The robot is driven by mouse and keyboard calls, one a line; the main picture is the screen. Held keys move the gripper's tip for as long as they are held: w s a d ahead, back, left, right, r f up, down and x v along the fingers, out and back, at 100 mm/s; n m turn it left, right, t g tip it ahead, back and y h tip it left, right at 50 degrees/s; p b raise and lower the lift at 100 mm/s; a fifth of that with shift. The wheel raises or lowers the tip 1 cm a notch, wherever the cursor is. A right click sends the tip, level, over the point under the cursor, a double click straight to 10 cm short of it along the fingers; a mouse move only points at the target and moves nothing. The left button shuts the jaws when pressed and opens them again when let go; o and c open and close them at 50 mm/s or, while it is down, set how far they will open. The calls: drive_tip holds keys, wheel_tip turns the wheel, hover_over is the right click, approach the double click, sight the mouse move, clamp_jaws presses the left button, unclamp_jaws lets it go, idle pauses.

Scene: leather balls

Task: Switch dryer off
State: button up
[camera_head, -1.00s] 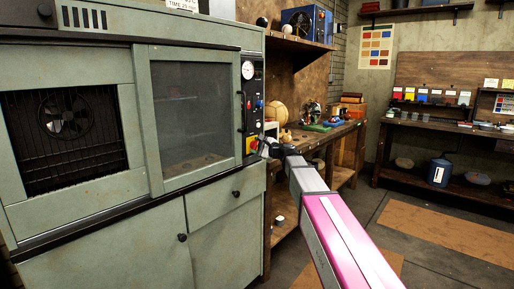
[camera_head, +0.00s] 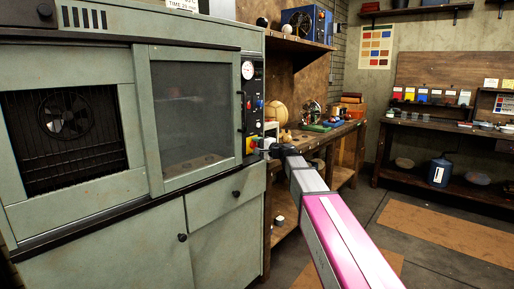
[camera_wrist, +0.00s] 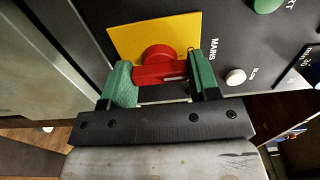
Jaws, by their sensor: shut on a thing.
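The dryer (camera_head: 110,40) is a large grey-green cabinet on the left in the head view. Its dark control panel (camera_head: 253,95) is on its right edge. In the wrist view a red switch knob (camera_wrist: 158,62) sits on a yellow plate (camera_wrist: 122,40) beside the word MAINS. My gripper (camera_wrist: 160,80) is at the panel, its green fingers on either side of the red knob's bar and shut on it. In the head view my gripper (camera_head: 262,146) is at the panel's lower part, and the knob is mostly hidden there.
A green button (camera_wrist: 266,4) and a white button (camera_wrist: 236,77) are on the panel near my gripper. A wooden workbench (camera_head: 325,133) with several items stands right of the dryer. Open floor (camera_head: 430,222) lies to the right.

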drive_tip(key=shift+s, duration=0.1)
drive_tip(key=o, duration=0.9)
drive_tip(key=v, duration=1)
drive_tip(key=shift+s+d, duration=0.25)
drive_tip(key=shift+d, duration=0.05)
